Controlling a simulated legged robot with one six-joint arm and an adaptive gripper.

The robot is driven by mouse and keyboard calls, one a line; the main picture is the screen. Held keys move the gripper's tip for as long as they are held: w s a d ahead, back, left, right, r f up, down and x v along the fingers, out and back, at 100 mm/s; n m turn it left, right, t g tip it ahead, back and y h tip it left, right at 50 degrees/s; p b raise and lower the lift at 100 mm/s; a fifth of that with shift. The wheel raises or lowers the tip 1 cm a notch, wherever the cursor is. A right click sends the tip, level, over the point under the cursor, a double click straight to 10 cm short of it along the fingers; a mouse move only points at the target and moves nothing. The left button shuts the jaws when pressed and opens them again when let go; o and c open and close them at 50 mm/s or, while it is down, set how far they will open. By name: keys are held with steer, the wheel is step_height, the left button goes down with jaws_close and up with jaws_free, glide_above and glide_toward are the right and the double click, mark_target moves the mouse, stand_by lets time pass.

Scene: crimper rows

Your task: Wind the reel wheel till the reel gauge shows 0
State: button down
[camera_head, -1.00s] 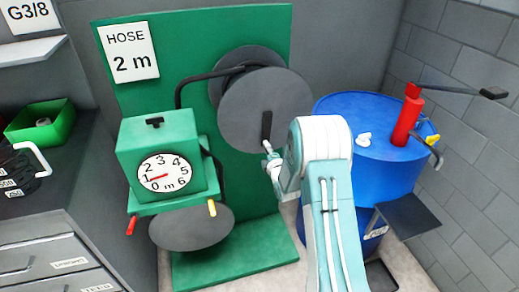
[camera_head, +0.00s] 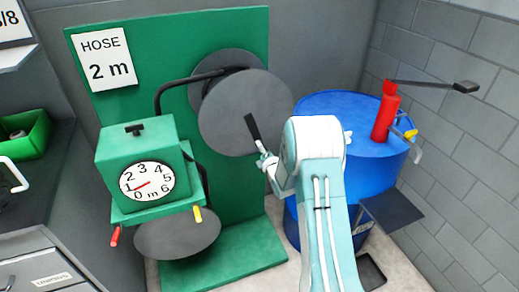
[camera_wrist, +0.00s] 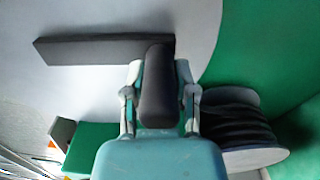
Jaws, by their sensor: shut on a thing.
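My gripper (camera_head: 264,158) is at the crank's lower end. In the wrist view my gripper (camera_wrist: 160,95) is shut on the dark crank handle (camera_wrist: 158,85), a finger on each side; the crank's dark bar runs left from it. The reel gauge (camera_head: 158,188) is a white dial on a green box, with marks from 0 to 6. Its red needle points lower left, close to the 1.
A "HOSE 2 m" sign (camera_head: 107,58) hangs on the green board. A blue drum (camera_head: 345,112) with a red pump (camera_head: 384,118) stands right of my arm. A lower grey disc (camera_head: 175,235) sits below the gauge box. A drawer cabinet (camera_head: 35,270) is at left.

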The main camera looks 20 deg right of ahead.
steer(key=shift+s+d+f, duration=0.1)
steer(key=shift+d+f, duration=0.05)
steer(key=shift+f, duration=0.05)
steer(key=shift+c, duration=2.1)
jaws_free()
steer(key=shift+r, duration=0.1)
steer(key=s, duration=1.1)
steer(key=shift+s, duration=0.4)
